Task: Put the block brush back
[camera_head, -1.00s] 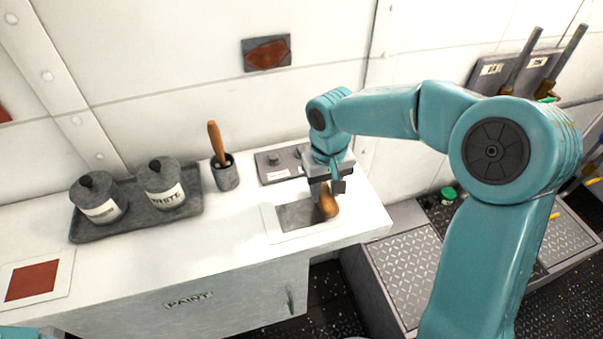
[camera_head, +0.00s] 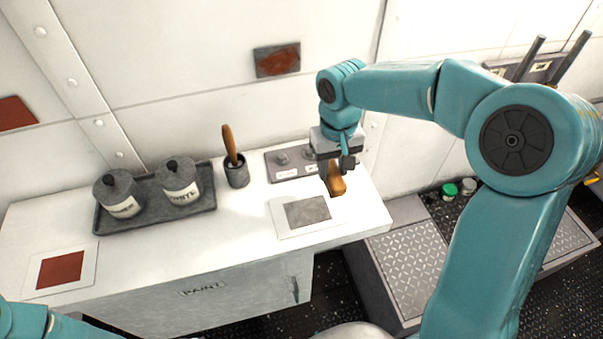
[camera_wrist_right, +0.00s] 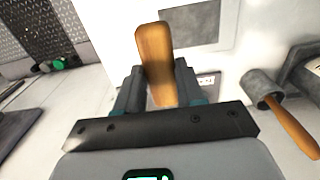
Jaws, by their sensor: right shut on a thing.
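The block brush (camera_head: 337,185) shows as a brown wooden piece in my right gripper (camera_head: 334,170), above the right end of the white counter. The gripper is shut on it. In the right wrist view the brush (camera_wrist_right: 155,55) stands out between the fingers (camera_wrist_right: 154,92); its bristles cannot be made out. A white card with a grey square (camera_head: 308,211) lies to its left and nearer. A grey plate with knobs and labels (camera_head: 291,162) lies behind it at left. My left gripper is out of view.
A dark cup (camera_head: 237,174) holds another wooden-handled tool (camera_head: 229,143). A dark tray (camera_head: 148,222) carries two lidded pots (camera_head: 180,184). A card with a red square (camera_head: 60,269) lies at left. The counter's middle is clear. A lower metal step (camera_head: 405,262) stands right.

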